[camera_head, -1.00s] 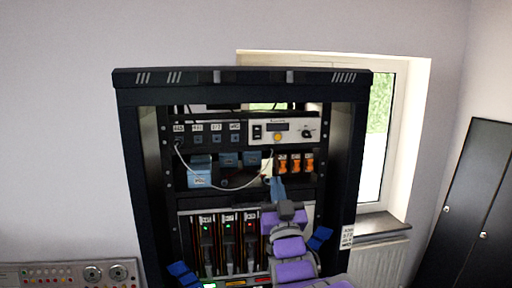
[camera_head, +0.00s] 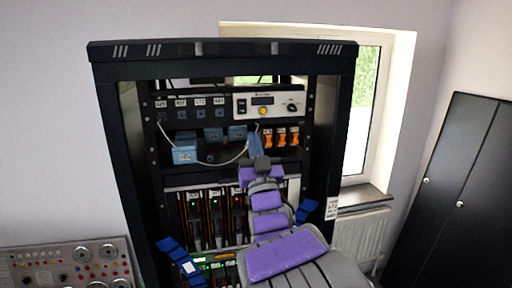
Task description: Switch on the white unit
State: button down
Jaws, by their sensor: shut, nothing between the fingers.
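The white unit (camera_head: 273,104) sits in the upper right of the black rack. Its front has a black rocker switch (camera_head: 242,105) at the left, a small dark display, a yellow button (camera_head: 264,112) and a black knob (camera_head: 292,107). I cannot tell the rocker's position. My gripper (camera_head: 256,130), with blue fingers, is shut and empty. It points up, its tips just below the white unit's lower edge in the picture, between the switch and the yellow button. I cannot tell how far in front of the panel it is. My purple and grey arm hides part of the lower rack.
A dark panel with labelled sockets (camera_head: 196,108) is left of the white unit. Below are blue boxes (camera_head: 184,152), a white cable (camera_head: 228,162) and orange-topped parts (camera_head: 281,138). The rack frame (camera_head: 330,150) closes both sides. A control console (camera_head: 70,268) stands at lower left.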

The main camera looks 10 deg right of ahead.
aim_at(241, 110)
jog(key=w+r, duration=0.1)
jog(key=w, duration=0.1)
jog(key=w+r+p, duration=0.1)
jog(key=w, duration=0.2)
jog(key=w+r, duration=0.1)
jog(key=w, duration=0.2)
jog(key=shift+a+r, duration=0.2)
jog(key=shift+r, duration=0.1)
jog(key=shift+w+p, duration=0.3)
jog(key=shift+w, duration=0.15)
jog(key=shift+w+a+f, duration=0.1)
jog(key=shift+a, duration=0.25)
